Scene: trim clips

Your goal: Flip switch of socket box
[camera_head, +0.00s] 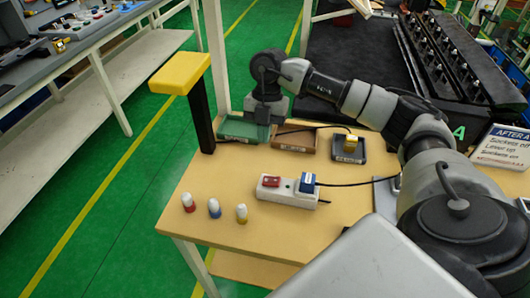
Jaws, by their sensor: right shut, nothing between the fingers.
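The white socket box (288,194) lies on the wooden table. It has a red switch (271,181) at its left end and a blue part (308,182) near its right end. The switch's exact tilt is too small to tell. A black cable runs from the box to the right. My right gripper (265,115) hangs beyond the box, up and left of it in the picture, near the green tray (235,132). It is shut and empty, apart from the socket box; its fingertips are hard to make out. My left gripper is not in view.
Red, blue and yellow-marked small bottles (214,208) stand at the table's front left. A yellow-topped black post (180,72) rises at the left edge. A brown tray (294,140) and a dark box with a yellow part (349,149) sit at the back. A sign (503,147) stands right.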

